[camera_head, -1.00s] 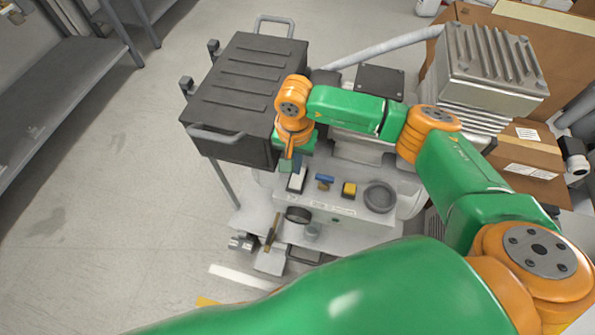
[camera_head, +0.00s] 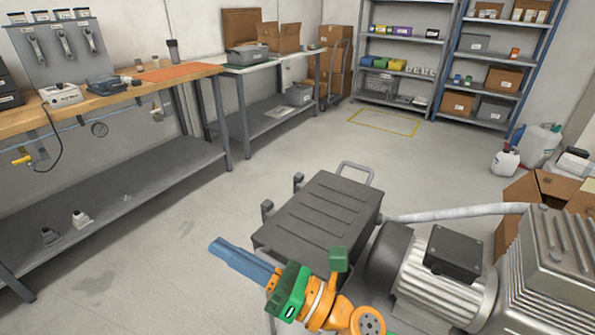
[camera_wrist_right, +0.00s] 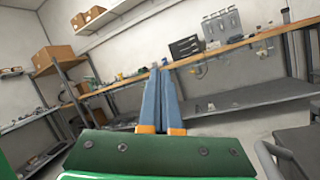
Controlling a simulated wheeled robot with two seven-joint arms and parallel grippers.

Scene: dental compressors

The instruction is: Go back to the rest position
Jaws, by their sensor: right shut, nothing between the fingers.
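My right gripper (camera_head: 240,261) shows at the bottom middle of the head view, with blue fingers pointing left, just in front of a dark grey tool cart (camera_head: 318,218). In the right wrist view its two blue fingers (camera_wrist_right: 160,92) lie together with nothing between them. It is shut and empty, held in the air. Most of the right arm is below the frame. My left gripper is not in view.
A compressor motor (camera_head: 445,280) and finned block (camera_head: 560,255) stand right of the cart. A long workbench (camera_head: 110,95) lines the left wall. Shelves (camera_head: 400,70) stand at the back. The middle floor (camera_head: 290,150) is clear.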

